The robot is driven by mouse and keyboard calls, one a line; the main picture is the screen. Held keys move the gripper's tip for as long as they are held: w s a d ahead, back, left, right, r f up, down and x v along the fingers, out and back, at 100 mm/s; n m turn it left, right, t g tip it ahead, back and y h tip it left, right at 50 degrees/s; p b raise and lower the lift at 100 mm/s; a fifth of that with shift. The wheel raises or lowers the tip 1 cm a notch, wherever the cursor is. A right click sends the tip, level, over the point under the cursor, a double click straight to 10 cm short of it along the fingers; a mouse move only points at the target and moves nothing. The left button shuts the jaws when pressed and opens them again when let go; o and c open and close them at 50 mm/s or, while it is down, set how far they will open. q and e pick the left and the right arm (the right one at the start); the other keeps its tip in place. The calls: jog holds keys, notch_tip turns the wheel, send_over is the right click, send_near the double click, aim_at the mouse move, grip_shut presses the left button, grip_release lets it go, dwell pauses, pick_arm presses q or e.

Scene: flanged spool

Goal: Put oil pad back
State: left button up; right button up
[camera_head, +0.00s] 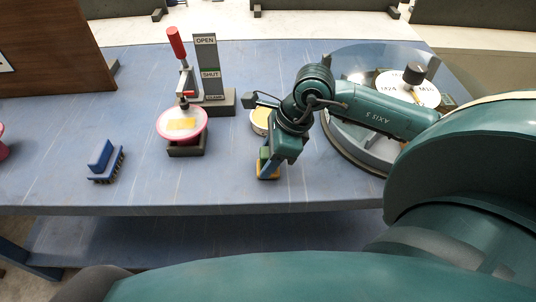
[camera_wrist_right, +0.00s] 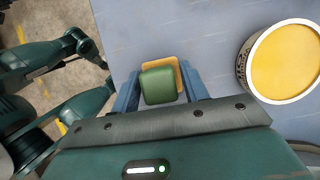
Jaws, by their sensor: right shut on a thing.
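The oil pad, a green block with a yellow underside, shows in the wrist view (camera_wrist_right: 158,85) between the fingers of my right gripper (camera_wrist_right: 160,88). My right gripper is shut on it. In the head view, the pad's yellow base (camera_head: 268,177) shows below the right gripper (camera_head: 270,164), close to the table's front edge; I cannot tell whether it touches the table. A round tin with a yellow filling (camera_head: 261,121) stands just behind the gripper, partly hidden by my arm. In the wrist view the tin (camera_wrist_right: 285,62) is to the right of the pad.
A clamp stand with a red handle (camera_head: 177,43) and an OPEN/SHUT sign (camera_head: 207,62) holds a pink-rimmed disc (camera_head: 182,124). A blue brush (camera_head: 103,160) lies to the left. A round glass-sided unit (camera_head: 358,152) is behind my right arm. The table (camera_head: 226,180) is bare between brush and gripper.

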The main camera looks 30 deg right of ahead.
jog(key=shift+f, duration=0.1)
jog(key=o, duration=0.4)
jog(key=shift+f+b, duration=0.1)
jog(key=shift+b, duration=0.2)
jog(key=o, duration=0.5)
jog(key=shift+r+p, duration=0.3)
jog(key=shift+p, duration=0.1)
jog(key=shift+b+v, duration=0.55)
jog(key=shift+v, duration=5.4)
